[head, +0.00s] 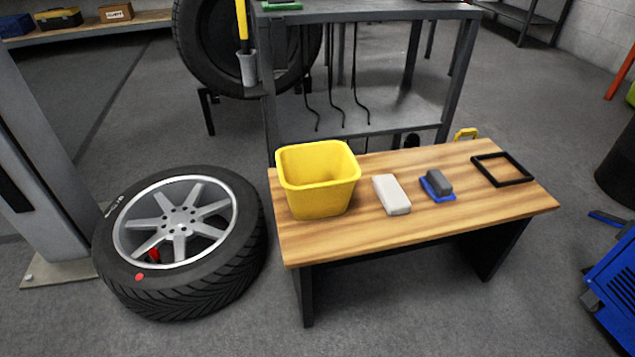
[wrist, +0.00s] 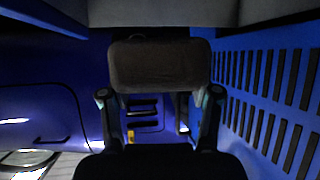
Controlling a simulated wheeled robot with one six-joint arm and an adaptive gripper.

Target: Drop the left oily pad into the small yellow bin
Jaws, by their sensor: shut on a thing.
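The small yellow bin (head: 317,182) stands upright at the left end of the wooden bench in the head view. Its inner floor is not clearly visible. In the wrist view my gripper (wrist: 160,92) is shut on a dark grey-brown pad (wrist: 160,64), one finger at each side. The pad is held across the fingertips. My gripper and this pad do not show in the head view, so their distance from the bin cannot be told.
On the wooden bench (head: 300,243), a pale block (head: 391,194), a dark grey block on a blue base (head: 438,184) and a black frame (head: 502,169) lie right of the bin. A wheel (head: 180,240) lies left. Blue surfaces and a slotted blue panel (wrist: 270,90) surround my gripper.

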